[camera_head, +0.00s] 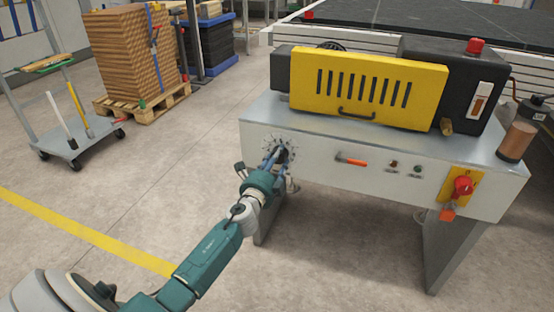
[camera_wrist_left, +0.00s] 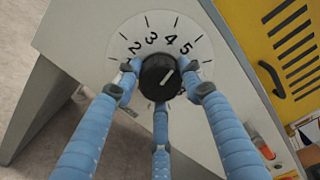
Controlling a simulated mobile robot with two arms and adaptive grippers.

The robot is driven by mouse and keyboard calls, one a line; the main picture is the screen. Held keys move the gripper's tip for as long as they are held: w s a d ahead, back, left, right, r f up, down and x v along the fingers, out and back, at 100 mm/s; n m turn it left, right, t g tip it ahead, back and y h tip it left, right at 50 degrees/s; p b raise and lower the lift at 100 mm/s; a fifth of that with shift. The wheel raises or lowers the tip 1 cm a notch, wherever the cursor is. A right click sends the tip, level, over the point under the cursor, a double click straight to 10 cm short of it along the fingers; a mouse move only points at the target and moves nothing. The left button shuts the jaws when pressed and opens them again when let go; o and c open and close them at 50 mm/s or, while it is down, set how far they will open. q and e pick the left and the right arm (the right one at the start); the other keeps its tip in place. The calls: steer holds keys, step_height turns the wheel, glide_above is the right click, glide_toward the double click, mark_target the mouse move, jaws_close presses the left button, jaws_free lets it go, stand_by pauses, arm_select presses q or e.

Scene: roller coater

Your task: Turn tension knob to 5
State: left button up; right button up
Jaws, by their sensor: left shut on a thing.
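The black tension knob (camera_wrist_left: 155,86) sits at the centre of a round white dial (camera_wrist_left: 125,47) with numbers 1 to 5 in the left wrist view. Its white pointer line slants up and right, roughly toward the 5. My left gripper (camera_wrist_left: 160,84) has its three blue fingers around the knob, with dark fingertips closed on its sides. In the head view the dial (camera_head: 269,143) is on the left of the machine's front panel, and my left gripper (camera_head: 278,155) reaches it and partly hides the knob. My right gripper is not in view.
Right of the dial are an orange-tipped lever (camera_head: 351,160), small buttons (camera_head: 393,164) and a red rotary switch (camera_head: 462,187) on yellow. A yellow cover (camera_head: 368,85) is above. A cart (camera_head: 75,142) and loaded pallet (camera_head: 140,104) stand back left.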

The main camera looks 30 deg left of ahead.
arm_select(q)
steer(key=shift+d+m, duration=0.3)
steer(key=shift+m, duration=0.9)
steer(key=shift+f, duration=0.1)
steer(key=o, duration=1.1)
steer(key=shift+o, duration=0.2)
steer(key=shift+w, duration=0.1)
steer(key=shift+s, duration=0.5)
steer(key=v, duration=1.1)
